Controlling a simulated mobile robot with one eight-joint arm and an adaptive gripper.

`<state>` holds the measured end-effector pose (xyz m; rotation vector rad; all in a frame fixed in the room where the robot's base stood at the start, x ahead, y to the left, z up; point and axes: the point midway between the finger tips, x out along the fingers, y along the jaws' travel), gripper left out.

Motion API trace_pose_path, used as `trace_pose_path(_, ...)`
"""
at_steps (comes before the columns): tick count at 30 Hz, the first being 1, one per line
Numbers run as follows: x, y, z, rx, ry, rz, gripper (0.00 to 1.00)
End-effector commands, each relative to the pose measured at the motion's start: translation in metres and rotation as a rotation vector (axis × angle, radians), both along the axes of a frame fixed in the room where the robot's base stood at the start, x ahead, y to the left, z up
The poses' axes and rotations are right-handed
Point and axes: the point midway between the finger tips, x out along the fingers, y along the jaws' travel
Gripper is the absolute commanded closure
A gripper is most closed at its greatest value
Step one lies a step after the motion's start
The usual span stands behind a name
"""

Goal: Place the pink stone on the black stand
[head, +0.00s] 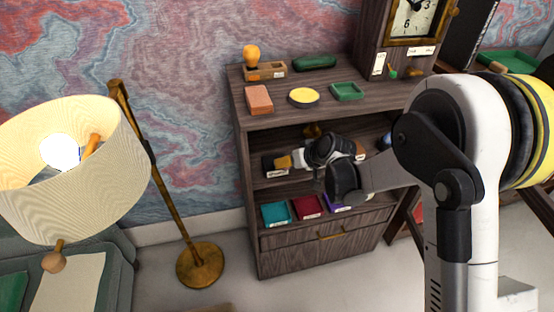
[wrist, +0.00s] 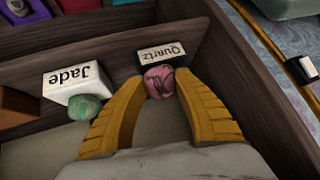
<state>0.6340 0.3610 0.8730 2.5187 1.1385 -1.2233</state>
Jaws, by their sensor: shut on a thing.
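The pink stone (wrist: 159,82) is between the tips of my gripper's yellow fingers (wrist: 158,86) in the wrist view. My gripper is shut on it. The black stand (wrist: 187,58), with a white "Quartz" label, is right at the stone, which overlaps the label's lower edge. I cannot tell whether stone and stand touch. In the head view my gripper (head: 285,162) reaches into the middle shelf at its left end, beside the black stand (head: 267,163). The stone is not clearly visible there.
A white stand (wrist: 62,83) labelled "Jade" and a green stone (wrist: 84,107) are left of my gripper in the wrist view. The cabinet's wooden side wall (wrist: 250,85) is close on the right. A lamp (head: 200,264) stands left of the cabinet in the head view.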

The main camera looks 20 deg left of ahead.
Motion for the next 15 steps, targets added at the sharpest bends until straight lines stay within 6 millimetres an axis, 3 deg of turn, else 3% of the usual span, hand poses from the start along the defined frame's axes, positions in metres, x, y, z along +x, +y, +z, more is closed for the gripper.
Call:
trace_pose_path(8,0.014,0.021,-0.001,-0.001,-0.001,0.0,1.0)
trace_pose_path(14,0.033,0.049,-0.002,0.0,0.001,0.002,1.0)
trace_pose_path(15,0.033,0.049,-0.01,-0.001,0.0,0.0,1.0)
